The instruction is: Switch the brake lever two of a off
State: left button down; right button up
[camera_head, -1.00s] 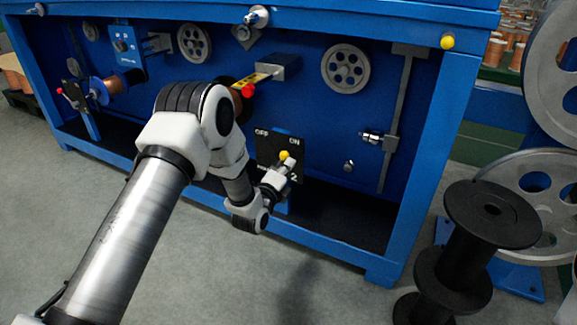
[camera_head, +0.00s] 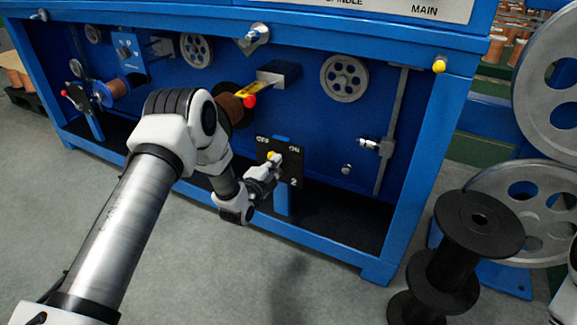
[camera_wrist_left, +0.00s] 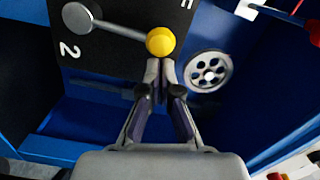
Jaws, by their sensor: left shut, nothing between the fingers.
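Brake lever two has a yellow knob (camera_head: 271,155) on a thin rod, in front of a black plate (camera_head: 292,170) marked OFF at left, ON at right and 2 below. The knob stands between the OFF and ON marks. In the left wrist view the knob (camera_wrist_left: 160,41) and its rod (camera_wrist_left: 118,30) run to a round silver pivot (camera_wrist_left: 78,17). My left gripper (camera_wrist_left: 160,68) is shut and empty, with its fingertips right at the knob, seemingly touching it. In the head view my left gripper (camera_head: 266,168) partly covers the lever. My right gripper is out of view.
A red-knobbed lever (camera_head: 249,100) by a copper spool is above the plate. The blue machine frame (camera_head: 425,165) bounds the recess on the right. A black spool (camera_head: 455,255) stands at the right. The grey floor (camera_head: 300,285) in front is clear.

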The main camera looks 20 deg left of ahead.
pick_arm(q)
jog(key=a+n, duration=0.1)
jog(key=a+n+p, duration=0.1)
jog(key=shift+a+r+n+p, duration=0.15)
jog(key=shift+r+n+p, duration=0.15)
jog(key=shift+n, duration=0.1)
jog(key=shift+a+f+n+p, duration=0.15)
jog(key=shift+a+n+p, duration=0.3)
jog(key=shift+a, duration=0.2)
jog(key=shift+a+f+n+p, duration=0.15)
jog(key=shift+a+n+p, duration=0.15)
jog(key=shift+a+n, duration=0.25)
jog(key=shift+a, duration=0.2)
jog(key=shift+w+r, duration=0.1)
